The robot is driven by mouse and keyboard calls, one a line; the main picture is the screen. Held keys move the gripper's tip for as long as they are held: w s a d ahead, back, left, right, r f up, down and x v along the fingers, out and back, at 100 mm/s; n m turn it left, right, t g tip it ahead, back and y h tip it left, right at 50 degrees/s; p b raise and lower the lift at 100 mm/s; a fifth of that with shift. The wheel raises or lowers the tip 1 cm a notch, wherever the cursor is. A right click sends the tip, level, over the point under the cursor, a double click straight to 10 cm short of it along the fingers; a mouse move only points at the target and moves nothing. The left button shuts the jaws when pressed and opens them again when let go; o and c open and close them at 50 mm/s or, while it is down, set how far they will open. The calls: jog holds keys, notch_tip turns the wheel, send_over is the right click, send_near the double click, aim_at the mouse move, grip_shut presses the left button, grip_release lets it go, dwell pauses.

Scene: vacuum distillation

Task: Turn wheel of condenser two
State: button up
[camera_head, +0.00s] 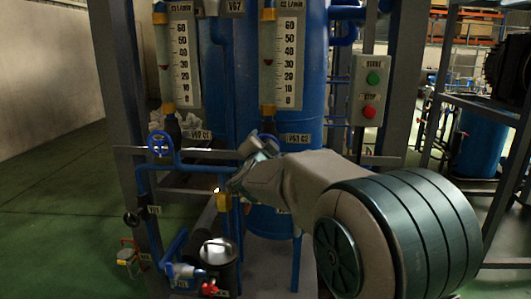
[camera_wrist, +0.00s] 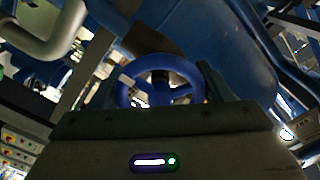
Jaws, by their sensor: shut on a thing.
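In the wrist view a blue handwheel (camera_wrist: 172,62) with spokes sits between the two dark fingers of my gripper (camera_wrist: 165,82). The fingers are shut on it from either side. In the head view my gripper (camera_head: 256,152) is at the pipework just left of and below the "V67 C2" label (camera_head: 298,138). The held wheel is mostly hidden there by my gripper and wrist. A second blue handwheel (camera_head: 160,143), beside a "C1" label (camera_head: 200,134), stands free to the left.
Two flow gauges (camera_head: 182,55) (camera_head: 288,60) hang above the valves. A box with green and red buttons (camera_head: 368,90) is right of the large blue tank (camera_head: 330,100). Grey frame posts (camera_head: 118,80) flank the pipes. Green floor (camera_head: 55,190) is open at left.

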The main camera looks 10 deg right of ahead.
jog(key=shift+m+b, duration=0.3)
jog(key=shift+m, duration=0.4)
jog(key=o, duration=1)
jog(key=p+v, duration=0.2)
jog(key=v, duration=1.1)
jog(key=shift+s+a, duration=0.15)
jog(key=shift+s, duration=0.2)
